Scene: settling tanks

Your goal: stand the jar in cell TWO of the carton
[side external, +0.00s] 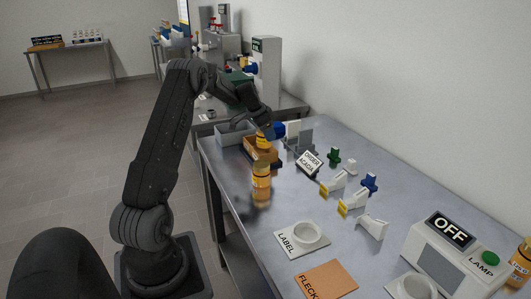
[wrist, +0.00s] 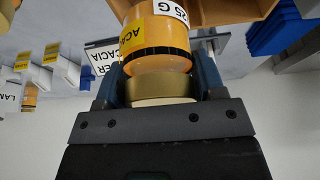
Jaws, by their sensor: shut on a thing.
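My gripper (wrist: 158,82) is shut on the gold lid of an amber jar (wrist: 160,45). The jar has a yellow label reading ACACIA and a white patch reading 25 G. In the side view the held jar (side external: 263,140) is small and partly hidden, at the brown carton (side external: 277,164). The carton (wrist: 225,12) also shows past the jar in the wrist view. I cannot tell whether the jar is inside a cell or above it, and no cell numbers are readable. Another amber jar (side external: 261,183) stands in front of the carton.
A grey bin (side external: 232,133) is behind the carton. An ORDER ACACIA sign (side external: 310,162) stands right of it. Several white, yellow, green and blue fittings are on the bench. A LABEL stand (side external: 301,238), FLECK mat (side external: 327,280) and lamp box (side external: 450,255) are nearer.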

